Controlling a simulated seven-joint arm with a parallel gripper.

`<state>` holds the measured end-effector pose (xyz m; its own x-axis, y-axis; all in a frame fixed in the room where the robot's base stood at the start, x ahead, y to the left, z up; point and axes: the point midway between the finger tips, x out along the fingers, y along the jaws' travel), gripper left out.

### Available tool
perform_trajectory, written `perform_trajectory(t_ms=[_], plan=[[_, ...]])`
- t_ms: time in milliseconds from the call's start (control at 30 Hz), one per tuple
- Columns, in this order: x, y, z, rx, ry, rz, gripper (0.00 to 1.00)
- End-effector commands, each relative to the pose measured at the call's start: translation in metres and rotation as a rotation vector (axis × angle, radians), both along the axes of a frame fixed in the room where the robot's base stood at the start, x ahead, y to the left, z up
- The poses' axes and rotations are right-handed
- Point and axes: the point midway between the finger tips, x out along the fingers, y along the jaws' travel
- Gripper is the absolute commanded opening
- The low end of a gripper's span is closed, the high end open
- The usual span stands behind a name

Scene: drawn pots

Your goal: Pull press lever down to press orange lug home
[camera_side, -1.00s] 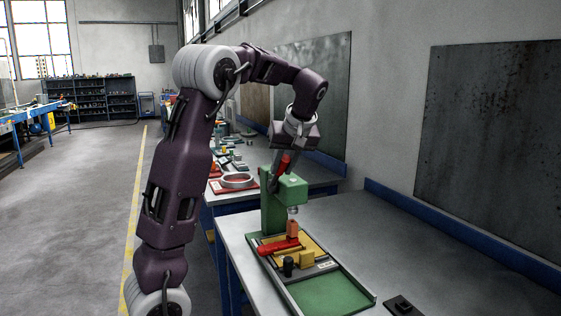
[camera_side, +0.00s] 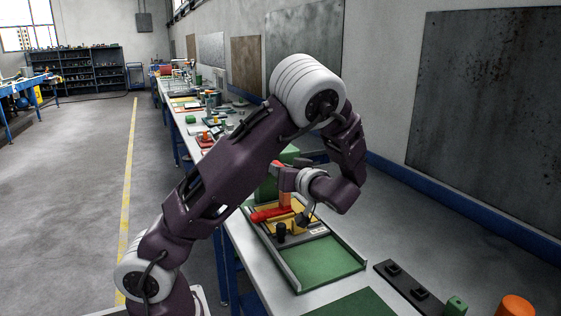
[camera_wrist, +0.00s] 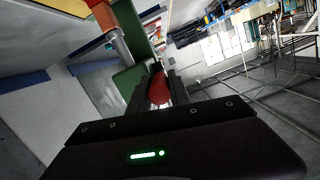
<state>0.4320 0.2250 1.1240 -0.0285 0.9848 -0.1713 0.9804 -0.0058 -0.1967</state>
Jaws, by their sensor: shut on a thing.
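The green press (camera_side: 268,190) stands at the far end of the fixture tray, partly hidden by my arm. Its red lever grip (camera_side: 277,166) shows beside my wrist; in the wrist view the red grip (camera_wrist: 158,88) sits between my fingers. My gripper (camera_wrist: 157,95) is shut on it. The orange lug (camera_side: 285,198) stands upright in the yellow fixture, by the red clamp handle (camera_side: 268,214). In the wrist view, the grey press ram (camera_wrist: 119,47) points toward an orange part at the top left. The contact between ram and lug is hidden in the side view.
A black knob (camera_side: 281,230) and a yellow block (camera_side: 299,226) stand in front of the lug. The green tray floor (camera_side: 322,262) is clear. A dark rail (camera_side: 408,285), a green block (camera_side: 455,306) and an orange cylinder (camera_side: 516,306) lie at the lower right.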

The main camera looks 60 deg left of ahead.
Motion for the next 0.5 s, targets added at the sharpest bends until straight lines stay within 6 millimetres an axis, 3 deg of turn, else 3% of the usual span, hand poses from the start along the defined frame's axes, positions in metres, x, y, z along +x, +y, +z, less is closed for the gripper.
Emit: perform_trajectory(t_ms=[500], plan=[[0.0,0.0,-0.015,0.097,-0.002,0.001,0.0]])
